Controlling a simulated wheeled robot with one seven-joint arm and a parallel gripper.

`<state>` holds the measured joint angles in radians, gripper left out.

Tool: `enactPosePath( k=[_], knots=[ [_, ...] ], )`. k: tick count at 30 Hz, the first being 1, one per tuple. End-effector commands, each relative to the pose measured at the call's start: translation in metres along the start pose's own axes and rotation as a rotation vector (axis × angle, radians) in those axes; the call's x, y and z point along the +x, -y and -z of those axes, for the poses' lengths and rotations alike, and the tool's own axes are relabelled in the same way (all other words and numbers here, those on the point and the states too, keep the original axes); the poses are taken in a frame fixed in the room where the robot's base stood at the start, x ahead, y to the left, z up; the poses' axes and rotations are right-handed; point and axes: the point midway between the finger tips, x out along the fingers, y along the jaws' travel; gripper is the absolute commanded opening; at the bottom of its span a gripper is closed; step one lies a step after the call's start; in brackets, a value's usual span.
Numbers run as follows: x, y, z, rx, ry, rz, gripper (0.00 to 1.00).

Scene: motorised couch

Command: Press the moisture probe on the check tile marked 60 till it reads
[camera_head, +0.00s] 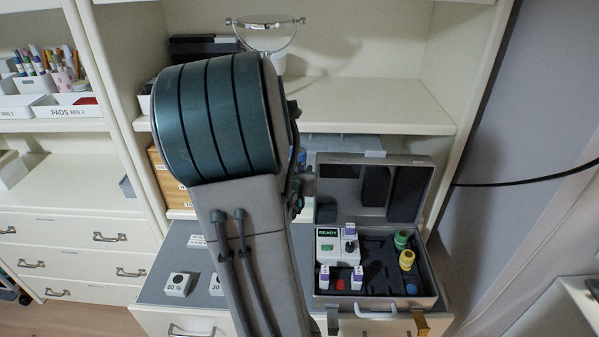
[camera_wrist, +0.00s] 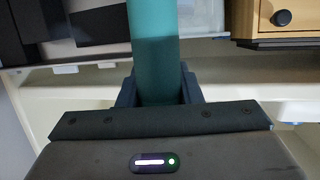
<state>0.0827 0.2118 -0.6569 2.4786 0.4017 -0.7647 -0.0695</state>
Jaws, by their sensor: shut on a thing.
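The check tile marked 60 (camera_head: 176,284) is a small white block with a dark round spot, lying on the grey counter left of my arm. In the wrist view my gripper (camera_wrist: 157,88) is shut on an upright teal cylinder (camera_wrist: 155,45), which looks like the moisture probe. Its far end runs out of the top of the picture. A white unit (camera_head: 328,245) in the open case shows READY in green. In the head view my arm hides my gripper and the probe, so their distance from the tile cannot be told.
Another tile, marked 30 (camera_head: 216,284), lies right of the first, partly behind my arm. The open grey case (camera_head: 425,235) holds several bottles on the right of the counter (camera_head: 180,255). Cream shelves rise behind. A wooden drawer box (camera_wrist: 250,20) shows in the wrist view.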

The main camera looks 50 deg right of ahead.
Motion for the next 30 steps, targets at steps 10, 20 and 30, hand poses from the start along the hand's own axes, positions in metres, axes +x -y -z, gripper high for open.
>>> enactPosePath(
  k=[10,20,30],
  knots=[
    [-0.007,0.000,0.023,0.001,-0.001,0.000,0.07],
    [-0.006,0.009,0.019,-0.008,0.000,0.022,0.07],
    [-0.009,0.098,-0.016,-0.076,0.003,0.236,0.07]
  ],
)
